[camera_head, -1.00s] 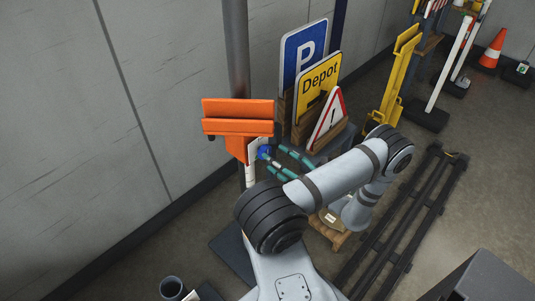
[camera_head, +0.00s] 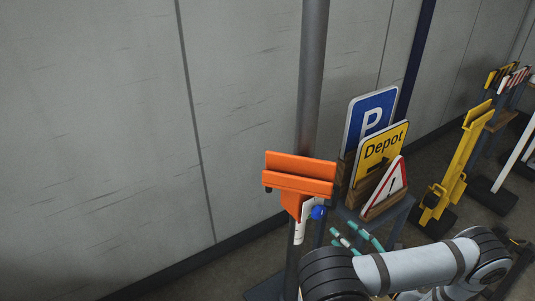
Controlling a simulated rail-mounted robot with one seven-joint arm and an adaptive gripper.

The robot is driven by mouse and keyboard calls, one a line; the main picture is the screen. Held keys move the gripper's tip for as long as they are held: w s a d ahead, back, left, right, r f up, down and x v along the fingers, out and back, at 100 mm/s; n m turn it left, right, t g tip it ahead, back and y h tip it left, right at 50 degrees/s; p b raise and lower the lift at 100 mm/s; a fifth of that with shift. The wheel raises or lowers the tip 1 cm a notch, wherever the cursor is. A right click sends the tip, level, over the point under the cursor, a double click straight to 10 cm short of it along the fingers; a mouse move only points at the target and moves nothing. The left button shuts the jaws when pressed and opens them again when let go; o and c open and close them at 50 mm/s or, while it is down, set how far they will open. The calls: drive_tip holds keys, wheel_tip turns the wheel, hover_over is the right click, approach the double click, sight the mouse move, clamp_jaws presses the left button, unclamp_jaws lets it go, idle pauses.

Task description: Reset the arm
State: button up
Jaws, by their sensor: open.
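My arm shows along the bottom right, with a light grey link with dark bands between two dark ribbed joints. The end of the arm is hidden or out of the picture, and my gripper is not visible. No held object shows. Behind the arm, an orange holder (camera_head: 299,174) stands against a grey metal post (camera_head: 313,90).
A blue P sign (camera_head: 369,122), a yellow Depot sign (camera_head: 381,152) and a triangular warning sign (camera_head: 385,188) stand in a rack right of the post. Teal banded rods (camera_head: 367,240) show below them, close to my arm. A yellow stand (camera_head: 452,170) is farther right. A grey wall (camera_head: 90,130) fills the left.

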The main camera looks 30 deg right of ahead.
sight(321, 215)
drive_tip(key=w, duration=0.7)
drive_tip(key=w+a, duration=0.1)
drive_tip(key=w, duration=0.3)
drive_tip(key=shift+s, duration=0.1)
